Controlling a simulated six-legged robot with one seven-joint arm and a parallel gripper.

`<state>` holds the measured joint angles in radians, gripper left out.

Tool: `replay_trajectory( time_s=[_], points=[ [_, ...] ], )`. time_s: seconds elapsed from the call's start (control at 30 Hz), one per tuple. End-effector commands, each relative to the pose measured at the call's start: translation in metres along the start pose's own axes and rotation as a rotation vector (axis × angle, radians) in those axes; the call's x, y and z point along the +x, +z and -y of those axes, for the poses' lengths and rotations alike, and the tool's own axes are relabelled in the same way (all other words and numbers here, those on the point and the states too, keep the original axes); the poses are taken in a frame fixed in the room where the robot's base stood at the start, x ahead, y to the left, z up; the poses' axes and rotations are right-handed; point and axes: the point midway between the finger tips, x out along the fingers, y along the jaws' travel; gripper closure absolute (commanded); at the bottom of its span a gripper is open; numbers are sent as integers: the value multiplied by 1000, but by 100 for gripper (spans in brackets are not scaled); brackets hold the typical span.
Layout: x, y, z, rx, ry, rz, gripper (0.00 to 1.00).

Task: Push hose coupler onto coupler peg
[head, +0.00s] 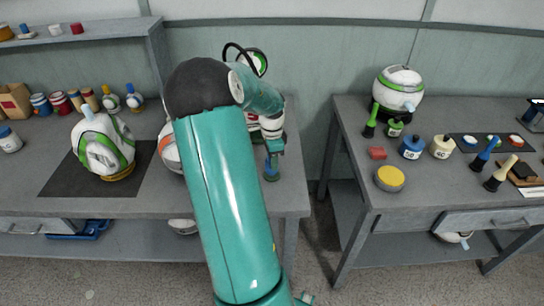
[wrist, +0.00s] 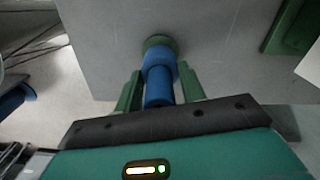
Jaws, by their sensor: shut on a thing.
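The hose coupler (wrist: 158,68) is a blue stepped cylinder, held between the green fingers of my gripper (wrist: 160,84) in the wrist view. My gripper is shut on it. Its far end meets a round green piece (wrist: 159,42), which looks like the coupler peg or its base. How far the coupler sits over the peg is hidden. In the head view my gripper (head: 273,148) points down at the right end of the left bench, with the blue coupler (head: 270,163) below it, upright above a small greenish base.
The left bench (head: 280,205) ends just right of the coupler, with a gap before the right bench (head: 345,105). A white and green round machine (head: 103,148) stands on a dark mat at left. My arm hides part of an orange and white one. A green block (wrist: 288,25) shows in the wrist view.

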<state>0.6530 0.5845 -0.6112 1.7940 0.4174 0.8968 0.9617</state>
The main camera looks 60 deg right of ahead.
Motion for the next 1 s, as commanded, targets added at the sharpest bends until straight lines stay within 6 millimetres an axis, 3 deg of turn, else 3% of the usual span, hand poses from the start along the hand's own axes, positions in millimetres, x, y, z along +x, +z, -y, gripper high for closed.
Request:
replay_trajectory(
  time_s=[0.53, 0.57, 0.67, 1.0],
  points=[
    [13, 0, 0, 1, 0, -1, 87],
    [12, 0, 0, 1, 0, -1, 54],
    [12, 0, 0, 1, 0, 0, 35],
    [10, 0, 0, 0, 0, 0, 35]
  ],
)
